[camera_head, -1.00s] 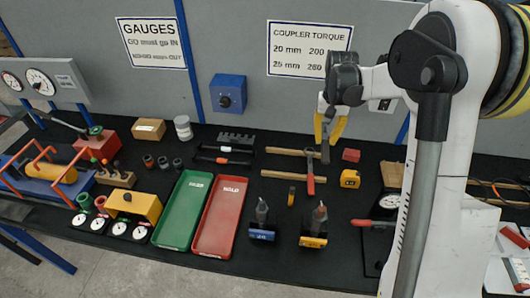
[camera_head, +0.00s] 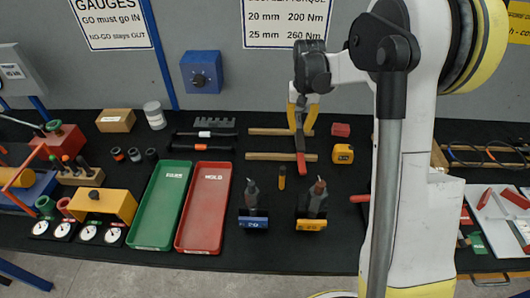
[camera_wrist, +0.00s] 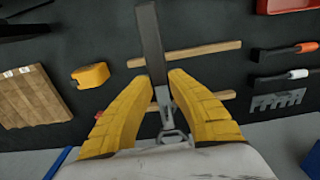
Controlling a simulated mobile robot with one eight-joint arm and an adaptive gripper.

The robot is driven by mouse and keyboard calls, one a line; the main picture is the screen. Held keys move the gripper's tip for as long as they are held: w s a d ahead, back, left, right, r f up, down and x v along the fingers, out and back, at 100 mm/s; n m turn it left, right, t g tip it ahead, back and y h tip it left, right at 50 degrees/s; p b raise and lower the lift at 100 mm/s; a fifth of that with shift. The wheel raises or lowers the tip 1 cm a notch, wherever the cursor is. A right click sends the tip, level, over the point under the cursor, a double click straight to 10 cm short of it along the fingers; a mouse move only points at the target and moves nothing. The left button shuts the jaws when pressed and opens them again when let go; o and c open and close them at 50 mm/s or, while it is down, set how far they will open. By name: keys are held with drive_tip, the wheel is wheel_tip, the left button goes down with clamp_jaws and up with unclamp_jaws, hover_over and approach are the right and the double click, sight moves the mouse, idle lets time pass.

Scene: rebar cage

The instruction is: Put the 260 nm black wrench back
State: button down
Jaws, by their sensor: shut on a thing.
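My gripper (camera_head: 302,113) has yellow fingers and hangs over two wooden bars. In the wrist view its fingers (camera_wrist: 155,92) are shut on a long dark tool (camera_wrist: 150,42) with a grey metal ring end. In the head view a red part (camera_head: 301,164) shows below the grip; I cannot tell whether it belongs to this tool. Two black wrench-like tools lie left of the gripper: a white-banded one (camera_head: 204,134) and a red-banded one (camera_head: 202,148). They also show at right in the wrist view. No 260 marking is readable on any tool.
Wooden bars (camera_head: 265,156) lie under the gripper. A yellow tape measure (camera_head: 343,154) and red block (camera_head: 340,130) stand to the right. Green (camera_head: 144,238) and red (camera_head: 190,243) trays lie front left. Two upright dark tools on blue and orange bases stand in front.

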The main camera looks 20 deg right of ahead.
drive_tip(key=w+a+f+b, duration=0.1)
drive_tip(key=a+f, duration=0.1)
drive_tip(key=a, duration=0.1)
drive_tip(key=w+a+f+b, duration=0.1)
drive_tip(key=w+a+f, duration=0.1)
drive_tip(key=a, duration=0.2)
drive_tip(key=w+a+f, duration=0.1)
drive_tip(key=a+f, duration=0.2)
drive_tip(key=shift+w+a+b, duration=0.3)
drive_tip(key=shift+w+b, duration=0.05)
drive_tip(key=shift+b, duration=0.05)
drive_tip(key=shift+f+b, duration=0.7)
drive_tip(key=shift+f, duration=1.25)
drive_tip(key=shift+f, duration=0.15)
drive_tip(key=c, duration=1.4)
unclamp_jaws()
drive_tip(key=shift+o, duration=0.2)
